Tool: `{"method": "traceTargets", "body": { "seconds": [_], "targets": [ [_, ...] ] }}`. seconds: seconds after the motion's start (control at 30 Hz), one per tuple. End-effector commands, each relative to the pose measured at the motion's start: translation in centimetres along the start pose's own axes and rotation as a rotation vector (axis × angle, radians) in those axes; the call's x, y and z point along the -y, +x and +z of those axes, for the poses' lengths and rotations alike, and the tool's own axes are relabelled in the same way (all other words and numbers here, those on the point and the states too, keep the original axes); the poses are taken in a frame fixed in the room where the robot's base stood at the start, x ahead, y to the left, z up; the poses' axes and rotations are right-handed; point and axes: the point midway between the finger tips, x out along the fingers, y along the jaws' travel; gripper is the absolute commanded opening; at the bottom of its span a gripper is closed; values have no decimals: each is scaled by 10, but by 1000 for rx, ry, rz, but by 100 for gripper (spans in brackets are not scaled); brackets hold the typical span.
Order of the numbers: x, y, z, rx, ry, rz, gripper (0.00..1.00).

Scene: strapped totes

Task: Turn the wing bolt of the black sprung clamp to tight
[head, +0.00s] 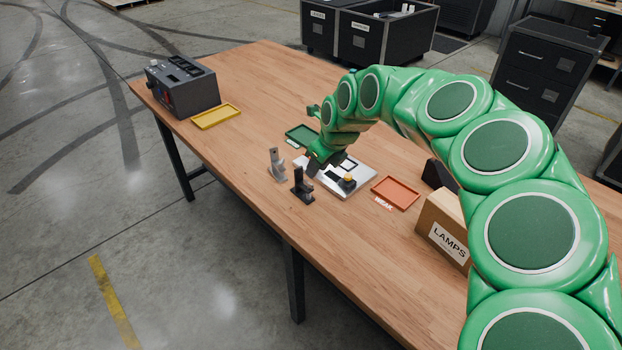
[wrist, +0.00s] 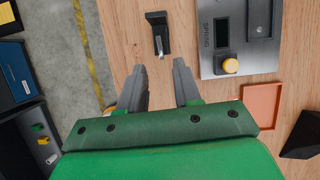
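The black clamp (head: 302,187) stands upright near the front edge of the wooden table. In the wrist view the black clamp (wrist: 157,19) is at the top, with a small pale metal piece on its lower end; I cannot tell its wing bolt's setting. A grey clamp (head: 276,166) stands to its left in the head view. My gripper (wrist: 160,70) is open and empty, its two fingers apart. The black clamp lies beyond the fingertips, roughly in line with the gap and not touched. In the head view my gripper (head: 318,162) is partly hidden, just above and right of the clamps.
A silver panel with a yellow knob (wrist: 229,65) is right of the clamp. An orange tray (head: 396,193), green tray (head: 301,136), yellow tray (head: 216,116), grey device (head: 183,87) and LAMPS box (head: 443,229) are on the table (head: 230,165). The front left is clear.

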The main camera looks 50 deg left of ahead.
Motion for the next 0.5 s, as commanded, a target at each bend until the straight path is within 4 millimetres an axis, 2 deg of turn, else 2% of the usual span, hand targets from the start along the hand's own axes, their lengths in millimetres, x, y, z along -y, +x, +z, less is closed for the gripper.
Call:
{"method": "traceTargets", "body": {
  "seconds": [0.5],
  "targets": [
    [0,58,-1,-3,1,-1,33]
  ]
}}
